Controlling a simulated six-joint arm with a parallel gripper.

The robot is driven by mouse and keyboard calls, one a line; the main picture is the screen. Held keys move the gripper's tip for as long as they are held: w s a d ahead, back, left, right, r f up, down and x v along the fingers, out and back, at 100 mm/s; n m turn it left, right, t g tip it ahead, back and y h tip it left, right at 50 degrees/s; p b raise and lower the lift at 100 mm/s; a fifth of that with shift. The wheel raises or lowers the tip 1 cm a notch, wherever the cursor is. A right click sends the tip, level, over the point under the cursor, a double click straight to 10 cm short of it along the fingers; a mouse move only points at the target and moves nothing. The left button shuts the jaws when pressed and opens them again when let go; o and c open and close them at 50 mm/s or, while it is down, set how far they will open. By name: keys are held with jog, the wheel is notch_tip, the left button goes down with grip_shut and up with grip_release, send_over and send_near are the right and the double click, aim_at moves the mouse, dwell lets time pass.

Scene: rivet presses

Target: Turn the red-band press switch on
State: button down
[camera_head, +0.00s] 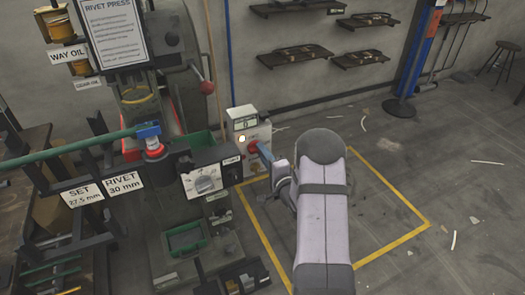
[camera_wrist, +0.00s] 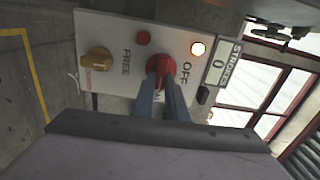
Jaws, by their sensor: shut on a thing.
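The press control box (camera_head: 248,128) is a pale panel on the right side of the rivet press; its face also shows in the wrist view (camera_wrist: 120,30). Its red rotary switch (camera_wrist: 161,67) sits between the words FREE and OFF. My gripper (camera_wrist: 163,78) has its two blue fingers closed on the red switch, which also shows in the head view (camera_head: 253,147). The fingers partly hide the knob, so its pointing direction is hard to tell. A white lamp (camera_wrist: 198,49) beside OFF is lit. A red lamp (camera_wrist: 143,38) near FREE looks dark. The strokes counter (camera_wrist: 218,64) reads 0.
A yellow knob (camera_wrist: 97,59) is on the same panel. The rivet press (camera_head: 175,110) stands left of the box, with a grey knob panel (camera_head: 208,180) in front. The floor to the right is mostly clear.

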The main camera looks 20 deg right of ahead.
jog(key=shift+m, duration=0.3)
jog(key=c, duration=1.8)
grip_release()
jog(key=shift+o, duration=0.2)
jog(key=shift+s, duration=0.15)
jog(key=s, duration=0.7)
